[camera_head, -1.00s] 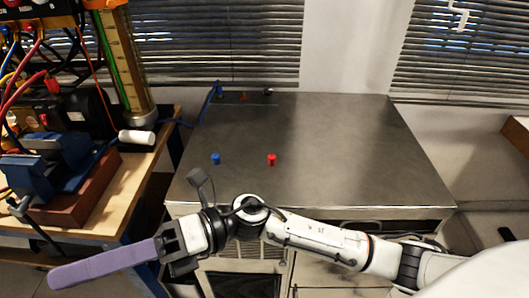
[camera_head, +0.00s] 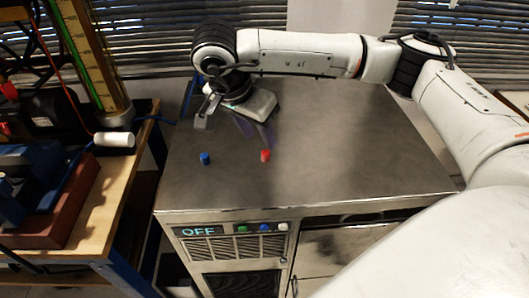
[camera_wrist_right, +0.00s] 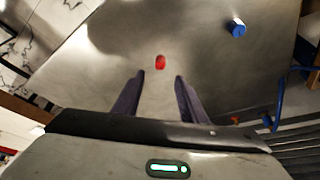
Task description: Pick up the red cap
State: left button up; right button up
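The red cap (camera_head: 265,156) stands on the grey metal cabinet top (camera_head: 350,160), right of a similar blue cap (camera_head: 205,158). My right gripper (camera_head: 264,140) hangs over the cabinet top just behind the red cap, its purple fingers pointing down. In the right wrist view the two fingers (camera_wrist_right: 160,78) are spread apart with nothing between them. The red cap (camera_wrist_right: 160,62) shows just past the fingertips, in line with the gap; the height between them is hard to judge. My left gripper is in no view.
The blue cap also shows in the wrist view (camera_wrist_right: 237,28). A wooden bench (camera_head: 100,215) at left carries a white cylinder (camera_head: 114,139) and a blue vise (camera_head: 45,175). A lit OFF display (camera_head: 198,231) is on the cabinet front. The right cabinet top is clear.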

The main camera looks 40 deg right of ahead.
aim_at(266, 152)
jog(key=shift+p+x, duration=0.45)
jog(key=shift+x, duration=3.1)
jog(key=shift+a+f, duration=0.1)
jog(key=shift+a, duration=0.1)
grip_shut()
